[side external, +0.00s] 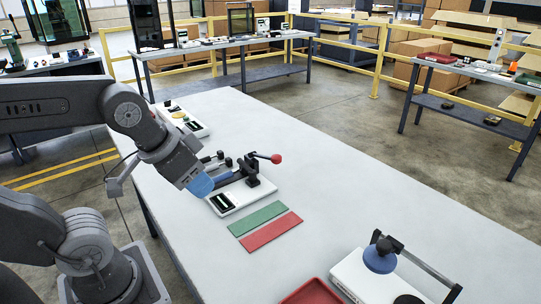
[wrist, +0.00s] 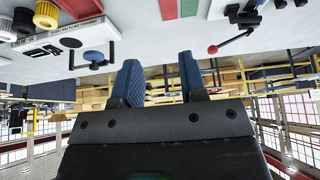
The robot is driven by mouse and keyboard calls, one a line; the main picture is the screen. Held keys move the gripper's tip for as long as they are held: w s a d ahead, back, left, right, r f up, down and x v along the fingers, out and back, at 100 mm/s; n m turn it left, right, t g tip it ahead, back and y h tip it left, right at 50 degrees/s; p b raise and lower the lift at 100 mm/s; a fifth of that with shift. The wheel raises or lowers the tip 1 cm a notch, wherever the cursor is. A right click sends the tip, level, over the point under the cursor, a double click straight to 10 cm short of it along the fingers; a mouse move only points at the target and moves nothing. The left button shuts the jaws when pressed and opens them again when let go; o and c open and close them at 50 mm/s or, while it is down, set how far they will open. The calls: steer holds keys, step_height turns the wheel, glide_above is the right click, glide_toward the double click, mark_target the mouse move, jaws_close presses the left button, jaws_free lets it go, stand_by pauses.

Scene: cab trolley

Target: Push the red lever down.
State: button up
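The red lever is a dark arm ending in a red ball knob (side external: 277,159). It is mounted on a device with a white base (side external: 262,190) and black and blue parts. My gripper (side external: 200,187) has blue fingers and is left of the knob, near the base's left side. In the wrist view my gripper (wrist: 160,85) is open, with an empty gap between its fingers.
A green strip (side external: 257,218) and a red strip (side external: 271,231) lie on the white table in front of the device. A fixture with a blue round knob (side external: 380,257) and a red tray (side external: 313,293) stand at the front right. The table right of the lever is clear.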

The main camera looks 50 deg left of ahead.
jaws_close()
stand_by(1.5)
